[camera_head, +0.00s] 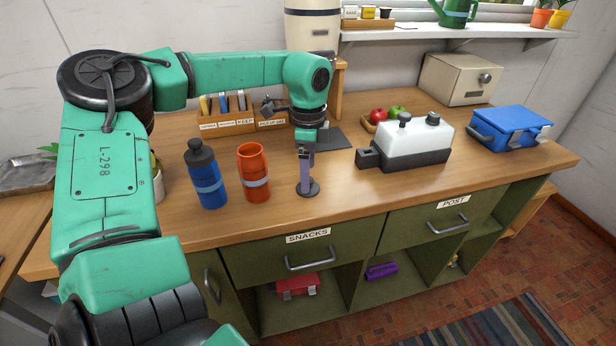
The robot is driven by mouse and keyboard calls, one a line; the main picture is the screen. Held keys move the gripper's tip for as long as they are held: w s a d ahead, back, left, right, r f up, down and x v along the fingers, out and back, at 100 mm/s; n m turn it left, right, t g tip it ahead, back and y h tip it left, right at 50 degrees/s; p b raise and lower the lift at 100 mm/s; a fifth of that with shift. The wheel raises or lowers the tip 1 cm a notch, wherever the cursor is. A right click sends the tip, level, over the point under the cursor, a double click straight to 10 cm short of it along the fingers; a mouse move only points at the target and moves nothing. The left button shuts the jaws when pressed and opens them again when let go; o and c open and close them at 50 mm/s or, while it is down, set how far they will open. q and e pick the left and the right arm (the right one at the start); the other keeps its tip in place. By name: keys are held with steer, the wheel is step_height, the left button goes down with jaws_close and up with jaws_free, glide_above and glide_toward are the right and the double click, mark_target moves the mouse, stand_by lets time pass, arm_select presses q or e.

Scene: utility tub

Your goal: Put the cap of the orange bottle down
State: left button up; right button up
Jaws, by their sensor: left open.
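The orange bottle (254,178) stands upright and uncapped on the wooden counter, with a light band round it. A dark round cap (308,189) lies on the counter to its right, partly hidden by my left gripper. My left gripper (306,177) points down right over the cap, its fingers seen nearly edge-on. It is open, with its tips at the cap; I cannot tell whether they touch it. My right gripper is not in view.
A blue bottle (207,180) with a dark cap stands left of the orange one. A white-and-black machine (415,145), fruit tray (370,127) and blue box (510,128) are to the right. A labelled organiser (235,126) stands behind. The counter's front right is clear.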

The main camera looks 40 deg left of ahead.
arm_select(q)
step_height(320, 180, up, 10)
steer(key=shift+f, duration=0.15)
stand_by(0.3)
